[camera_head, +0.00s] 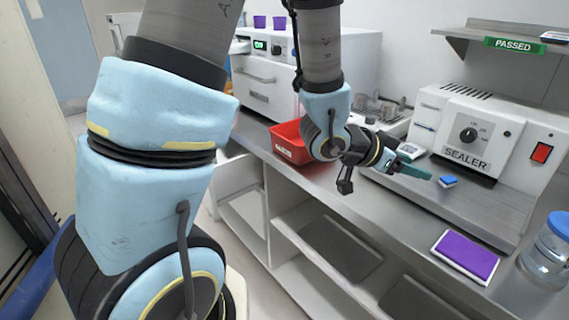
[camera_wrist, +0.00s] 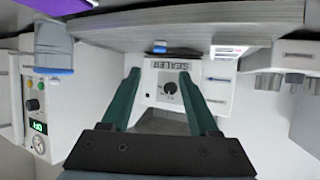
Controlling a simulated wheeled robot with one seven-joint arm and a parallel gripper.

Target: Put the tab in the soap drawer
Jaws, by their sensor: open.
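A small blue and white block, which looks like the tab (camera_head: 447,181), lies on the steel counter in front of the sealer. It also shows as a blue patch in the upside-down wrist view (camera_wrist: 159,47). My gripper (camera_head: 428,175) is open and empty, its green fingers spread, with the tips just left of the tab in the head view. In the wrist view the gripper (camera_wrist: 159,72) has the tab beyond its tips, between the two fingers' lines. I cannot single out a soap drawer; a white machine (camera_head: 262,85) with a green display and a front handle stands at the back left.
The sealer (camera_head: 468,135) stands behind the tab. A purple pad (camera_head: 467,255) and a blue-lidded jar (camera_head: 547,248) are at the front right. A red bin (camera_head: 291,142) sits on the counter left of my forearm. Open shelves (camera_head: 335,250) lie below.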

